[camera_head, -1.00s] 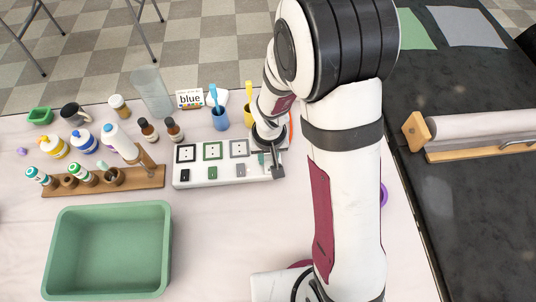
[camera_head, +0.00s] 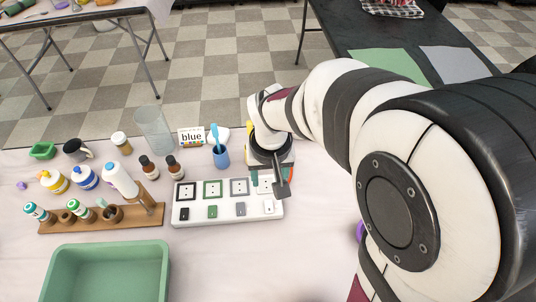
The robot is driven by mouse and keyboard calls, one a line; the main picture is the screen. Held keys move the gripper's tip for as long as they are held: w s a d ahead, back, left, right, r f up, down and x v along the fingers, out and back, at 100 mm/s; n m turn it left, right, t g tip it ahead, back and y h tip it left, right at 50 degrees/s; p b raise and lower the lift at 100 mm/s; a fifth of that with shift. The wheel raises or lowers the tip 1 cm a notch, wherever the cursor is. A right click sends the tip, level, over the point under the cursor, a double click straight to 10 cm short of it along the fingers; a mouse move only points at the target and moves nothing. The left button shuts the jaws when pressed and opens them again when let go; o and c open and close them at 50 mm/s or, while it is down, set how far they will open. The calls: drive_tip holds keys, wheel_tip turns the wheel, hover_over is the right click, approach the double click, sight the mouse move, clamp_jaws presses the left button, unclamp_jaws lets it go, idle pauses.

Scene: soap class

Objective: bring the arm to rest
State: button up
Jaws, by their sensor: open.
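My gripper (camera_head: 282,184) is open over the right end of a white switch board (camera_head: 226,213). One dark finger shows clearly; the rest of the jaws is hard to make out, and nothing shows held in them. The board carries several framed sockets on top and a row of small blocks in front: black, green, grey and white. The white block (camera_head: 268,206) sits just below my gripper, apart from it in the picture. My arm reaches in from the right and hides the table there.
A green basin (camera_head: 108,246) stands front left. A wooden rack (camera_head: 56,226) holds several bottles. Bottles, a dark mug (camera_head: 75,150), a clear vase (camera_head: 155,131), a "blue" card (camera_head: 191,137) and a blue cup (camera_head: 221,158) stand behind. Bare cloth lies in front of the board.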

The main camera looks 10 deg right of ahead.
drive_tip(key=r, duration=0.4)
drive_tip(key=shift+s, duration=0.3)
drive_tip(key=s+d+r+m+g+y, duration=0.1)
drive_tip(key=s+m, duration=0.4)
drive_tip(key=s, duration=1.3)
drive_tip(key=shift+s+d+r+m+g+y, duration=0.15)
drive_tip(key=shift+d+r+m+g+y, duration=0.2)
drive_tip(key=shift+d+r, duration=0.3)
drive_tip(key=shift+d, duration=0.1)
